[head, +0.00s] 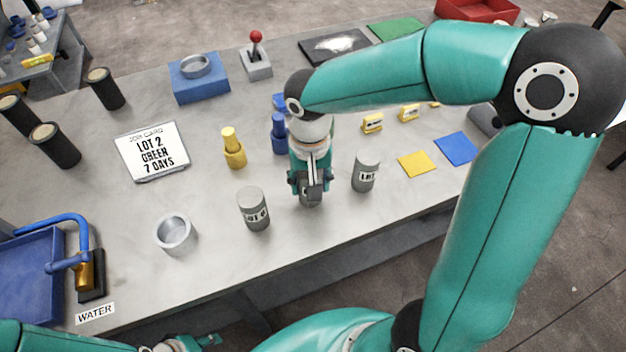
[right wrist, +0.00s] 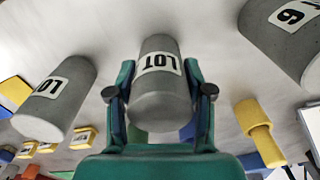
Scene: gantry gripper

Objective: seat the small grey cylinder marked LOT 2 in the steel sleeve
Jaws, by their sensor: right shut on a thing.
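Three small grey cylinders with white labels stand in a row on the table. My right gripper (head: 313,184) is shut on the middle cylinder (right wrist: 156,88), one finger on each side. Its label reads LOT, with the number not visible. The left cylinder (head: 254,209) has a label that is hard to read, and the right cylinder (head: 366,171) shows LOT with its number unclear. An open steel-coloured sleeve (head: 174,236) stands upright on the table to the left, with no cylinder in it. My left gripper (head: 190,345) shows only partly at the bottom edge.
A job card (head: 153,151) reads LOT 2, GREEN, 7 DAYS. A blue block (head: 199,87) with a grey ring, a red-knobbed lever (head: 256,58), a yellow peg (head: 233,148) and dark cylinders (head: 55,145) stand around. Bare table lies between the left cylinder and sleeve.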

